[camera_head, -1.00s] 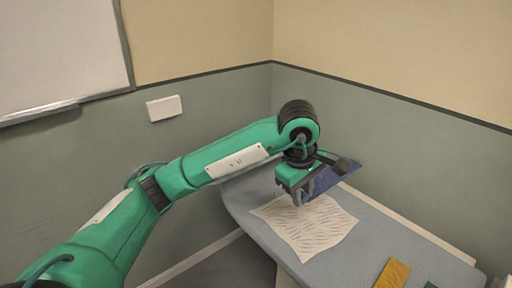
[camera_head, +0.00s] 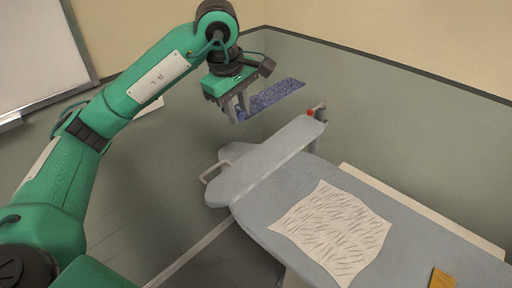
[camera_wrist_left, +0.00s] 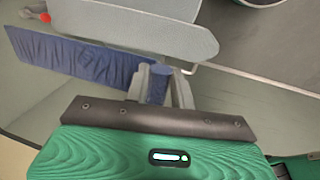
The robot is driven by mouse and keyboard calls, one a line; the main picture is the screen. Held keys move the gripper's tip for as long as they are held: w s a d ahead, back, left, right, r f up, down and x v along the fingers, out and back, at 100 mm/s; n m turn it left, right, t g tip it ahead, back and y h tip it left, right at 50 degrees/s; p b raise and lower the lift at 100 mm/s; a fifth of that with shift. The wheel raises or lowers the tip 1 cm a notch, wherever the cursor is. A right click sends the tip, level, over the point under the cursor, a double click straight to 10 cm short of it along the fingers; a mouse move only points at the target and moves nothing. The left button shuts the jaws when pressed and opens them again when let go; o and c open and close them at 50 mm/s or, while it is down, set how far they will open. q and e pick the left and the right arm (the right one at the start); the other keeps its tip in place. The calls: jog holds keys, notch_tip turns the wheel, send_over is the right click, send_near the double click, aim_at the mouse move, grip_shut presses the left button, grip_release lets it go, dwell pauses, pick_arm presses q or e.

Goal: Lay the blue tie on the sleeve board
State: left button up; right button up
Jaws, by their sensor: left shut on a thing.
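The blue tie (camera_head: 274,96) is held up in the air by my left gripper (camera_head: 236,112), which is shut on it near one end. In the left wrist view the tie (camera_wrist_left: 75,57) stretches out to the left from between the fingers (camera_wrist_left: 165,85). The grey sleeve board (camera_head: 282,150) stands at the far end of the ironing board, below and to the right of the gripper. The sleeve board (camera_wrist_left: 140,28) also shows beyond the tie in the left wrist view. The tie is apart from the board in the head view. My right gripper is not in view.
A white patterned cloth (camera_head: 333,228) lies on the grey ironing board (camera_head: 262,222). A yellow piece (camera_head: 441,278) lies near the lower right. A red knob (camera_head: 310,112) sits by the sleeve board's raised end. Walls stand close behind.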

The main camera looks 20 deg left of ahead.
pick_arm(q)
jog(key=shift+f, duration=0.45)
notch_tip(320, 180, down, 5)
jog(key=p, duration=0.4)
send_over(244, 179)
jog(key=f, duration=0.9)
jog(key=shift+s+a+f, duration=0.2)
jog(key=shift+s+f, duration=0.05)
jog(key=shift+f, duration=0.1)
jog(key=shift+f+p, duration=0.5)
jog(key=shift+f, duration=1.65)
jog(key=o, duration=0.7)
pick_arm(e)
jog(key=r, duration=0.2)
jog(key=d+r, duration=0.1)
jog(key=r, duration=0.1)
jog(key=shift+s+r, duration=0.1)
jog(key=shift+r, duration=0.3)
